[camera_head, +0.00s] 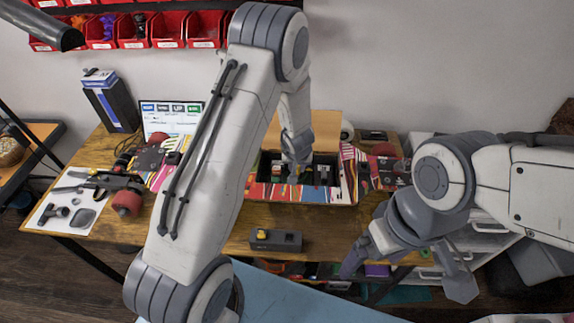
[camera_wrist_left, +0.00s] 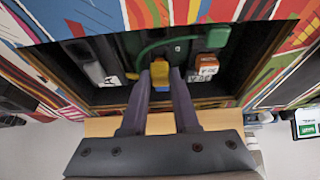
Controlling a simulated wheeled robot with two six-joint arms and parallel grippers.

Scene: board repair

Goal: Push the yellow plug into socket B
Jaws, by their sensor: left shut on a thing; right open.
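My left gripper (camera_head: 296,178) reaches down into the dark opening of the colourfully patterned board (camera_head: 262,191). In the left wrist view its two fingers (camera_wrist_left: 160,75) are closed on the yellow plug (camera_wrist_left: 160,69). A green wire (camera_wrist_left: 150,46) curves close above the plug. The plug's far end and the socket beneath are hidden, so I cannot tell if it is seated or which socket it faces. A green block (camera_wrist_left: 218,37) and an orange-and-white block (camera_wrist_left: 203,68) sit to the right of the plug. My right gripper (camera_head: 406,280) is open and empty near the table's front edge.
A dark box with a yellow top part (camera_head: 276,240) stands on the wooden table (camera_head: 210,236) in front of the board. Tools lie on a white sheet (camera_head: 60,225) at the left. A small screen (camera_head: 172,112) stands behind. Red bins (camera_head: 170,30) hang on the wall.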

